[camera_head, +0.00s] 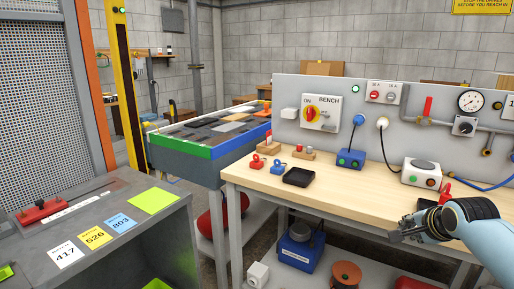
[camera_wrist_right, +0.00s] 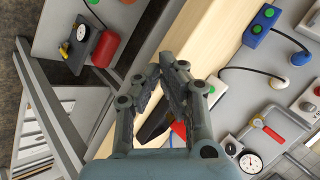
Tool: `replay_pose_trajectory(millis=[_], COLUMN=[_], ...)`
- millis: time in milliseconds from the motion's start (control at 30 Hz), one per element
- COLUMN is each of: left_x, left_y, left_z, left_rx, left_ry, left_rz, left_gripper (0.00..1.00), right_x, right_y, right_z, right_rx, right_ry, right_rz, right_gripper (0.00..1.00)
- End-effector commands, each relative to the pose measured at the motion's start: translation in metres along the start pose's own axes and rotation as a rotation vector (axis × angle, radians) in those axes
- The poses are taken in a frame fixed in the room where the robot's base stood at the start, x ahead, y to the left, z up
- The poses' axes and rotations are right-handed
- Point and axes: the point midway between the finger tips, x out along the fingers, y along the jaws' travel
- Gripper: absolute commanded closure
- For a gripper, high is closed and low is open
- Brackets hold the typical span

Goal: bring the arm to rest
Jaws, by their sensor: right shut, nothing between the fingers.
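My right gripper (camera_head: 396,235) is at the front edge of the wooden workbench (camera_head: 340,190), at the lower right of the head view. It also fills the middle of the right wrist view (camera_wrist_right: 168,72), where its fingers are shut with nothing between them. The right arm comes in from the lower right corner of the head view. A black tray behind the fingers is partly hidden in the wrist view. My left gripper is not in view.
A black tray (camera_head: 299,177), a blue button box (camera_head: 351,158) and a white button box (camera_head: 421,172) stand on the bench. The upright grey panel (camera_head: 290,93) backs it. A grey cabinet (camera_head: 130,230) with number cards stands at left. The bench's front middle is clear.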

Motion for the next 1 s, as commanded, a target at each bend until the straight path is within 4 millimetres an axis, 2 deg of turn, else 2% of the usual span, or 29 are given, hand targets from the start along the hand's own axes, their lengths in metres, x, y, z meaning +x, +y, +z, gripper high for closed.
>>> replay_pose_trajectory(millis=[167,367,467,600,700,1000], left_x=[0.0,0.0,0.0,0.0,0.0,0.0], left_y=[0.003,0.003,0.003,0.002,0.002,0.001], left_z=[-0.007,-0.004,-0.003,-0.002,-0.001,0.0], left_rx=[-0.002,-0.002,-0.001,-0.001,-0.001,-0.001], left_ry=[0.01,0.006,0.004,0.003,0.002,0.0], left_rz=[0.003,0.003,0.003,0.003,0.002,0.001], left_gripper=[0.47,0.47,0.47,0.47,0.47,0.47], right_x=[-0.015,-0.052,-0.081,-0.134,-0.173,-0.264], right_y=[0.023,0.068,0.095,0.136,0.159,0.2], right_z=[0.019,0.052,0.071,0.096,0.108,0.125], right_rx=[-0.125,-0.376,-0.538,-0.787,-0.945,-1.269], right_ry=[-0.024,-0.075,-0.117,-0.191,-0.245,-0.378], right_rz=[0.036,0.102,0.141,0.196,0.227,0.274], right_gripper=[1.0,1.0,1.0,1.0,1.0,1.0])
